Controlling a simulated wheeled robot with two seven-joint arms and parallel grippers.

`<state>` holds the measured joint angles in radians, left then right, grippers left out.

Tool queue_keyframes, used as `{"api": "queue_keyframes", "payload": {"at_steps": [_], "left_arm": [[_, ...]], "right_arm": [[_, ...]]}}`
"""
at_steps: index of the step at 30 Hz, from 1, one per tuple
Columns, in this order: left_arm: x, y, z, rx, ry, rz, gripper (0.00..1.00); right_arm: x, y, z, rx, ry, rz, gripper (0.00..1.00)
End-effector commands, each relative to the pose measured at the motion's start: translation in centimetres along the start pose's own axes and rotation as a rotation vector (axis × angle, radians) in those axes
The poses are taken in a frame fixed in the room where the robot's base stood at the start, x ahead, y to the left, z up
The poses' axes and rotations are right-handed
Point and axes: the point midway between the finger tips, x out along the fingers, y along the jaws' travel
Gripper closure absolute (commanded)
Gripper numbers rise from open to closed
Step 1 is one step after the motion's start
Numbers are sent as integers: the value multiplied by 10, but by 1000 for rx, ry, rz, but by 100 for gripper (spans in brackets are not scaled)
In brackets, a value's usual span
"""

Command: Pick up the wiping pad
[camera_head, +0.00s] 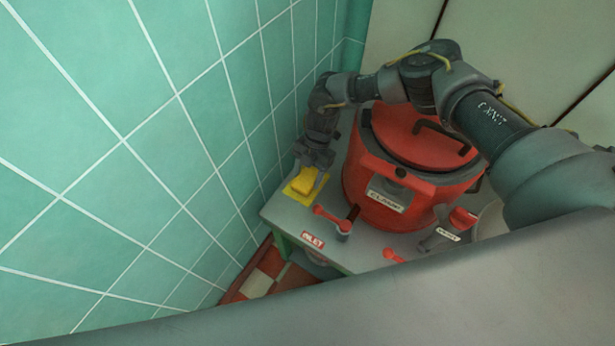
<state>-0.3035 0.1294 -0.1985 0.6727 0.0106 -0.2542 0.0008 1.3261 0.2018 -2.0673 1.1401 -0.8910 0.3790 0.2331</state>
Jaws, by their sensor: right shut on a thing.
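The yellow wiping pad (305,180) is at the left end of the grey bench, near the tiled wall. It is just above or on a flat yellow patch (296,194) on the bench; I cannot tell if they touch. My right gripper (311,166) reaches down from above, its arm arching over the red kettle. It is shut on the wiping pad and hides its upper end. My left gripper is not in view.
A red kettle (378,188) with a lid and a label stands right beside the gripper. Red-handled valves (333,218) stick out at the bench front (290,220), by a label (312,240). Green tiled wall (150,150) is close on the left.

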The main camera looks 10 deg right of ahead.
Motion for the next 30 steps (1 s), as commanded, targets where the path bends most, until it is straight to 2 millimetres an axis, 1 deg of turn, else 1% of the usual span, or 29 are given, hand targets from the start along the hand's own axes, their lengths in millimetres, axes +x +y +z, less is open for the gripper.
{"api": "queue_keyframes", "payload": {"at_steps": [3, 5, 12, 15, 18, 22, 29, 30], "left_arm": [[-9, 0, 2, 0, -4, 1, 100], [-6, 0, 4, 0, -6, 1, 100], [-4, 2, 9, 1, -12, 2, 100], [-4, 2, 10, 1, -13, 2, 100], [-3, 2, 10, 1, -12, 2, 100], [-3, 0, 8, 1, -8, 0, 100], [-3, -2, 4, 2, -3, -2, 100], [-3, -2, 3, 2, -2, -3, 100]], "right_arm": [[-10, 0, -4, -2, 0, 0, 66], [-17, 1, -7, -1, 1, 2, 66], [-63, 1, -26, -2, 0, 4, 66], [-78, 1, -32, -2, -1, 3, 66], [-89, 1, -37, -1, 0, 3, 66], [-96, 0, -40, 0, -1, 0, 66], [-97, 0, -40, 0, -1, 1, 66], [-97, 0, -40, 0, -1, 1, 46]]}}
